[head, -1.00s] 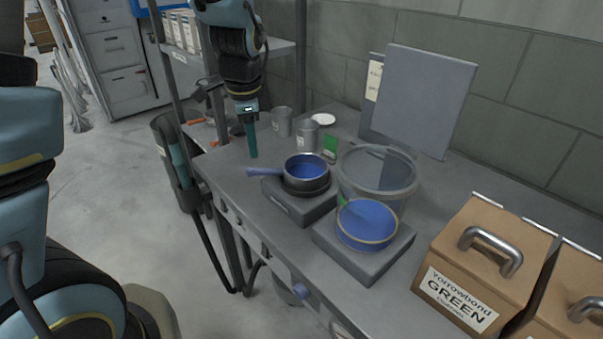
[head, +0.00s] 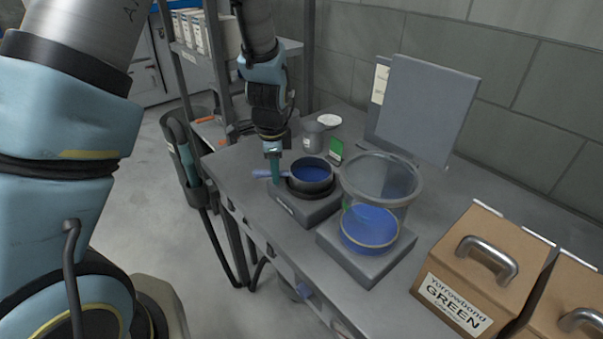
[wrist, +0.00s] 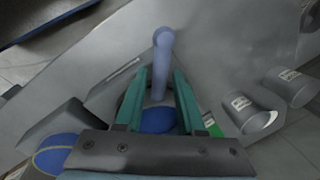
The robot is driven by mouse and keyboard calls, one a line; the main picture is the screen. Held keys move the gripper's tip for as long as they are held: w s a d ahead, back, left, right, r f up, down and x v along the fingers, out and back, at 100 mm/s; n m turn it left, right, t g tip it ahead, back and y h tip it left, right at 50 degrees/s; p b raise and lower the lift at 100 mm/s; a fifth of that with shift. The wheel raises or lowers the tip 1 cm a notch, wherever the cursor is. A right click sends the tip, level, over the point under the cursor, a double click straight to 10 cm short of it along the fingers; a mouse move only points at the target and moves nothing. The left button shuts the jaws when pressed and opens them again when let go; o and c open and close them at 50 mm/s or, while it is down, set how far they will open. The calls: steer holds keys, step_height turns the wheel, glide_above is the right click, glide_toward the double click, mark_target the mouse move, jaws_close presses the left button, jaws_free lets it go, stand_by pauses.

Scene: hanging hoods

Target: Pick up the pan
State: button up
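The pan (head: 313,178) is dark outside and blue inside, with a blue handle (head: 262,173) pointing left. It sits upright on a grey block on the bench. My gripper (head: 275,170) points down at the handle, beside the pan's left rim. In the wrist view, my gripper (wrist: 158,88) is open, its two green fingers apart, with the pan's handle (wrist: 162,55) running between and beyond them. The pan's blue inside (wrist: 158,120) shows between the finger bases. I cannot tell whether the fingers touch the handle.
A clear tub (head: 378,180) and a blue round dish (head: 369,230) stand on a second grey block right of the pan. Metal cans (head: 312,138) are behind the pan. Brown boxes (head: 485,265) fill the right. A grey panel (head: 425,105) stands at the back.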

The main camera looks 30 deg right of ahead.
steer(key=shift+w+f, duration=0.15)
steer(key=shift+f, duration=0.75)
jaws_close()
